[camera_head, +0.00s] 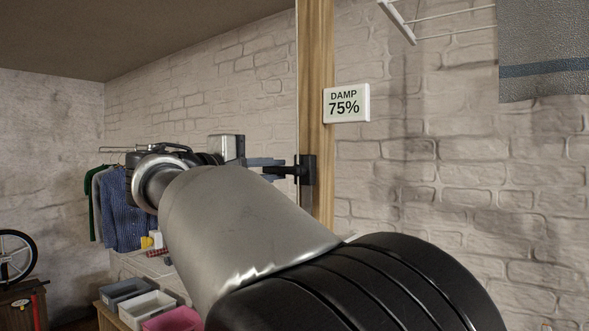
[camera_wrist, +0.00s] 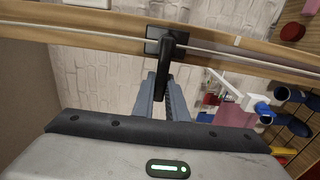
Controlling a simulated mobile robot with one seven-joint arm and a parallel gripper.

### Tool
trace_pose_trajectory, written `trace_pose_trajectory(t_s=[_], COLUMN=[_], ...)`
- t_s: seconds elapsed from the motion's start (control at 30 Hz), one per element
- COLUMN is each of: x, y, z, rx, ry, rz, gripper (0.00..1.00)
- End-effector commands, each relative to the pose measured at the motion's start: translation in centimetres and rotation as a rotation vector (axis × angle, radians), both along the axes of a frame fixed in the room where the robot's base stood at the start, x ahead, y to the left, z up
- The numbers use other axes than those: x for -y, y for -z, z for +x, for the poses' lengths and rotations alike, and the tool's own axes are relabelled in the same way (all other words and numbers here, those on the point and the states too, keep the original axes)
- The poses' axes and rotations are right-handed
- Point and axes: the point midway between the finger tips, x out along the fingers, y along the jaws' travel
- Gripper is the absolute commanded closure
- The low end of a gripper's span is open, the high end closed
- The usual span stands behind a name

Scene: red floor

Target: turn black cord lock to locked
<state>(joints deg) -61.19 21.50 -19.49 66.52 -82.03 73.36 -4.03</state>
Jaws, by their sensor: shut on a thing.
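The black cord lock (camera_head: 308,170) is fixed to the wooden post (camera_head: 315,60); its plate also shows in the wrist view (camera_wrist: 157,40). Its lever (camera_wrist: 174,60) sticks out from the plate toward my gripper (camera_wrist: 164,94). The grey fingers are shut on the end of the lever, one on each side. In the head view my gripper (camera_head: 275,168) reaches the lock from the left, and the lever sticks out level to the left. A thin pale cord (camera_wrist: 112,31) runs along the post past the lock. The lever's gripped end is partly hidden between the fingers.
A white rack (camera_head: 400,20) and a grey towel (camera_head: 545,50) are at upper right. Hung clothes (camera_head: 125,215) and bins (camera_head: 150,308) stand at left.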

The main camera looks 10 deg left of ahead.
Motion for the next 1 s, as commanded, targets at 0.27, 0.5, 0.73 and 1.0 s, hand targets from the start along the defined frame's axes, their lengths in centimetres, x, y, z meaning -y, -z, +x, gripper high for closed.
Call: trace_pose_trajectory(t_s=[0.27,0.5,0.73,1.0], x=[-0.1,-0.1,-0.3,-2.8], y=[0.0,0.0,0.1,0.2], z=[0.0,0.0,-0.3,-4.4], rx=[-0.001,-0.002,-0.001,-0.001], ry=[-0.003,-0.001,-0.002,-0.007], rz=[-0.004,-0.003,-0.001,-0.001], gripper=[0.86,0.69,0.69,0.69])
